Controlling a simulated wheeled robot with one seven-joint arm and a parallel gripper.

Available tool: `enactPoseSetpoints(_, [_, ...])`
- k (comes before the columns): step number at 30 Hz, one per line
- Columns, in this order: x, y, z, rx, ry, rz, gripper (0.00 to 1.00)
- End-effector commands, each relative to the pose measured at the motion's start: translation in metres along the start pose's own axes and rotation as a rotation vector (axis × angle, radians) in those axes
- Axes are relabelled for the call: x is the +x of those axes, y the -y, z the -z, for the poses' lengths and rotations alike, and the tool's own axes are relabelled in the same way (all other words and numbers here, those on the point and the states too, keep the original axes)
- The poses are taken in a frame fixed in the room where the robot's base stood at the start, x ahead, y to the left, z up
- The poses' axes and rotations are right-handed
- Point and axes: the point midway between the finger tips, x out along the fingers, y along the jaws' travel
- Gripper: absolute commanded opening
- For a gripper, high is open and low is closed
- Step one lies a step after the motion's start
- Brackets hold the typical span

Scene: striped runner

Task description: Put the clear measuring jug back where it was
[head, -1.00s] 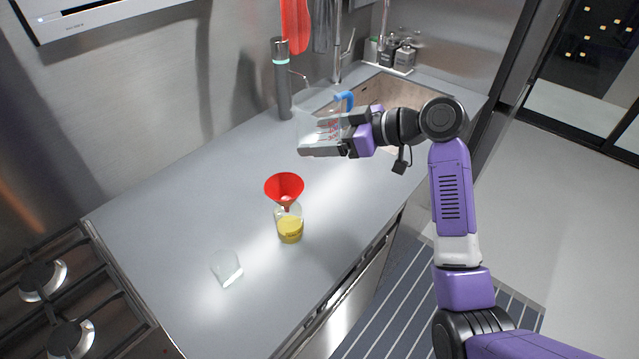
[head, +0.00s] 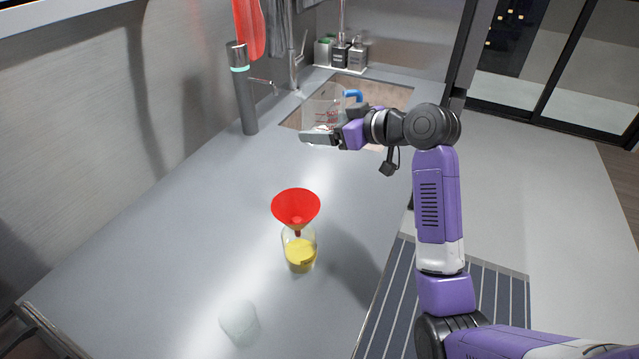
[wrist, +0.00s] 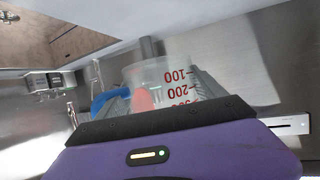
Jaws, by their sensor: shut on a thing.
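The clear measuring jug (head: 322,108) has red markings and a blue handle. My gripper (head: 322,138) is shut on it and holds it above the counter, near the front corner of the sink. In the wrist view the jug (wrist: 165,78) shows between my fingers, its red numbers upside down and its blue handle at the left. A glass jar (head: 299,250) with yellow contents stands on the counter, with a red funnel (head: 296,207) in its mouth. Whether the held jug contains anything, I cannot tell.
A clear glass (head: 239,322) stands on the counter's near part. A grey tap-like dispenser (head: 244,95) stands by the wall, left of the sink (head: 375,93). Soap bottles (head: 357,54) stand behind the sink. The counter (head: 190,210) left of the jar is clear.

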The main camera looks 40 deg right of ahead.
Motion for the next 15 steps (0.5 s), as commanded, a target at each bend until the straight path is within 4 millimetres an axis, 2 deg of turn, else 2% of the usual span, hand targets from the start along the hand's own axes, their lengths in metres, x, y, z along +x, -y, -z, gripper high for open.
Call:
enactPoseSetpoints(1, [0.005, 0.001, -0.014, 0.004, 0.005, 0.003, 0.29])
enactPoseSetpoints(9, [0.030, 0.002, -0.074, 0.003, 0.005, 0.003, 0.29])
enactPoseSetpoints(15, [0.042, 0.001, -0.103, 0.000, 0.001, 0.002, 0.29])
